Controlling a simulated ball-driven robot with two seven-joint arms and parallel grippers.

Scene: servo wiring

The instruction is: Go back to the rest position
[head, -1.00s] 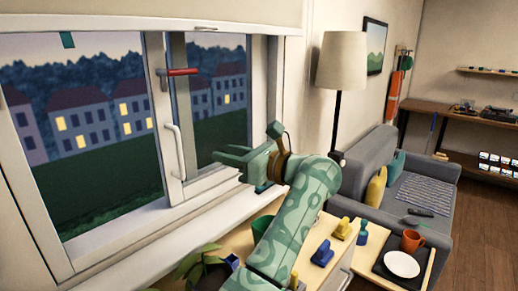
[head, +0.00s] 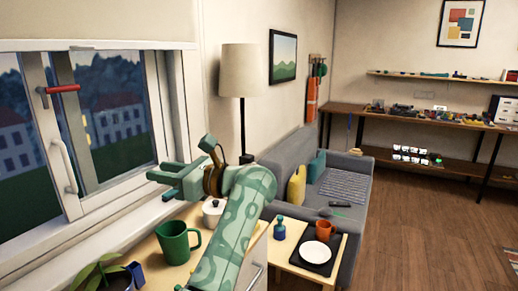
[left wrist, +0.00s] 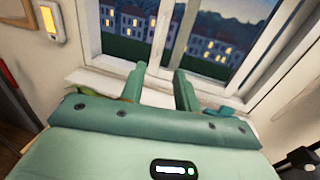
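My left gripper (head: 160,183) is raised in front of the window, above the wooden cabinet. Its two green fingers also show in the left wrist view (left wrist: 159,85), parted with nothing between them. They point toward the window and its sill. My left arm comes up from the bottom of the head view, over the cabinet. My right gripper is in neither view.
A green mug (head: 175,243), a white lidded pot (head: 212,212) and a plant (head: 97,272) stand near my arm. A side table (head: 283,250) holds a blue bottle (head: 279,229), a white plate (head: 315,253) and an orange mug (head: 324,228).

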